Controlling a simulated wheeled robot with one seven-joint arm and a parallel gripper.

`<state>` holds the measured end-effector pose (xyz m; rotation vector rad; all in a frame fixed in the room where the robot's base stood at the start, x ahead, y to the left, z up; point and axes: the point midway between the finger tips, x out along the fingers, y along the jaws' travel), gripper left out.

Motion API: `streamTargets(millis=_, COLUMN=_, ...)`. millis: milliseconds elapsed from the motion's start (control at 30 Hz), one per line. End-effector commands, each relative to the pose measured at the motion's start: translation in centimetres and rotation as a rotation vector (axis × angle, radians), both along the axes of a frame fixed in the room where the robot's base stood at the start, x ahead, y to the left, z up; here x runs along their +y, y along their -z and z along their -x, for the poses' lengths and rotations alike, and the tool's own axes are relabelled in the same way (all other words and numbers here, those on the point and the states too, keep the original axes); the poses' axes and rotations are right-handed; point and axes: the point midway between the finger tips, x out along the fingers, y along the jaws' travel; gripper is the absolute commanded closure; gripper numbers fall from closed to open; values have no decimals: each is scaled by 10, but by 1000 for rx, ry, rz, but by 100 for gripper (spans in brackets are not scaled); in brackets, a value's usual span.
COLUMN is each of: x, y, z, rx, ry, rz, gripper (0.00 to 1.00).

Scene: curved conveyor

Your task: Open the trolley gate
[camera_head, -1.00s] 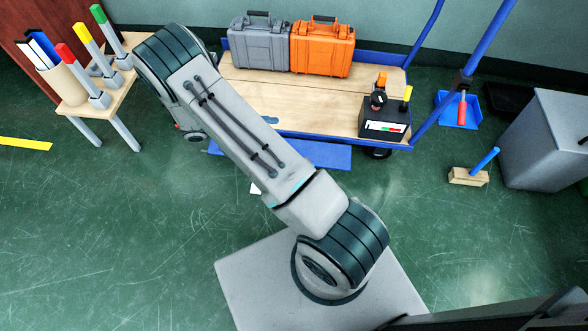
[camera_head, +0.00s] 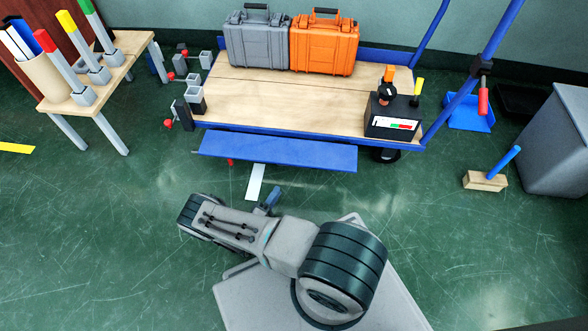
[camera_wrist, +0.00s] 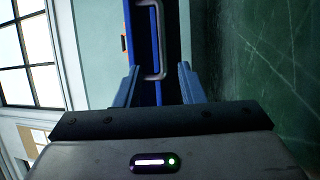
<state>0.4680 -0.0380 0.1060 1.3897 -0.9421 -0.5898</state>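The trolley (camera_head: 232,100) has a wooden deck and a blue frame. A blue panel, seemingly its gate (camera_head: 278,151), runs along the near long side, at or below deck level. In the wrist view a blue panel (camera_wrist: 135,45) with a grey U-shaped handle (camera_wrist: 161,62) lies ahead. My gripper (camera_wrist: 157,82) is open, with its two blue fingers apart. The handle shows between and beyond the fingers, and I see no contact. In the head view my arm is folded low in front of the trolley and most of my gripper is hidden.
A grey case (camera_head: 254,43) and an orange case (camera_head: 325,47) stand on the deck. A black box (camera_head: 392,116) with knobs sits at its right end. A small table (camera_head: 118,78) with coloured-handled tools is left. A grey bin (camera_head: 560,140) is right.

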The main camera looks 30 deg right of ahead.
Motion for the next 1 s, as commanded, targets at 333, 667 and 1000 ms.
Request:
streamTargets(millis=333, x=-41, y=-6, z=-25, rx=-3, ry=-3, rz=3, gripper=64)
streamTargets(millis=667, x=-95, y=-19, z=-60, rx=-1, ry=-4, rz=2, gripper=64)
streamTargets(millis=1000, x=-113, y=-26, z=-73, rx=-1, ry=-6, rz=1, gripper=64)
